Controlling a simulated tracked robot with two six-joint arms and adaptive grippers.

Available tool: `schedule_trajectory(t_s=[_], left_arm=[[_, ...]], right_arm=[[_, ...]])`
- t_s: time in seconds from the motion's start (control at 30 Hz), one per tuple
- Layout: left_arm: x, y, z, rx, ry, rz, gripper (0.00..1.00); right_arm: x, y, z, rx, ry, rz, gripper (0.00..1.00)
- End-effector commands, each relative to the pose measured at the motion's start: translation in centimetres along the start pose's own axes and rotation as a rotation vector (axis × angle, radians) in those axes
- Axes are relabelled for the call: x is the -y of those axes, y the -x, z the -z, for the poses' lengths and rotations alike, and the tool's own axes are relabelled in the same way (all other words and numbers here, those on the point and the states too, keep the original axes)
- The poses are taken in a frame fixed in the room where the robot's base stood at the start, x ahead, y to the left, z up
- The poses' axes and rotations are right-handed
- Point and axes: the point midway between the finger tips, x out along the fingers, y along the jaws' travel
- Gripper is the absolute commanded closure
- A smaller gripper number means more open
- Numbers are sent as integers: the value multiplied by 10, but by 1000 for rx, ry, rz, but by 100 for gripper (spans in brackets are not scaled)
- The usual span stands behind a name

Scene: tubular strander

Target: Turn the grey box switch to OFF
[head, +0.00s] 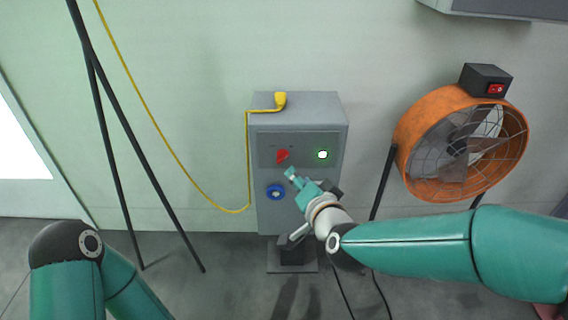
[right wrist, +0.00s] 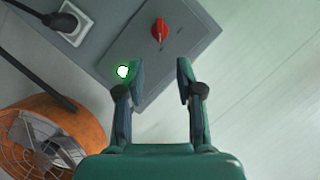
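The grey box (head: 299,214) stands against the wall in the head view. On its front panel is a red rotary switch (head: 282,156), which looks tilted; its label is too small to read. In the right wrist view the red switch (right wrist: 160,30) lies beyond the fingertips, near the top of the picture. My right gripper (head: 291,173) is just below and right of the switch in the head view. In the right wrist view its two fingers (right wrist: 184,66) are apart with nothing between them. My left arm shows at lower left, but its gripper is out of view.
A lit green lamp (head: 322,154) sits right of the switch, and a blue socket (head: 275,191) below it. A yellow cable (head: 166,142) loops to a yellow plug (head: 280,99) on the box top. An orange fan (head: 460,143) stands right; black stand legs (head: 117,130) stand left.

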Motion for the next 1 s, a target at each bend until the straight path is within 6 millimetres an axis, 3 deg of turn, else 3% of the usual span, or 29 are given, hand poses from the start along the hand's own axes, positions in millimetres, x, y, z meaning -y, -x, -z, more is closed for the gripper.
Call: schedule_trajectory(t_s=[0.3, 0.5, 0.7, 1.0], left_arm=[[4, -11, 0, 0, 0, 0, 60], [5, -14, 0, 0, 0, 0, 60], [6, -15, 0, 0, 0, 0, 60], [6, -15, 0, 1, 0, 0, 60]], right_arm=[[-2, -72, -2, 1, 0, -2, 64], [-2, -104, -2, 2, 1, -1, 64], [-1, -119, -1, 1, 1, 0, 64], [-1, -121, -2, 3, 1, 0, 64]])
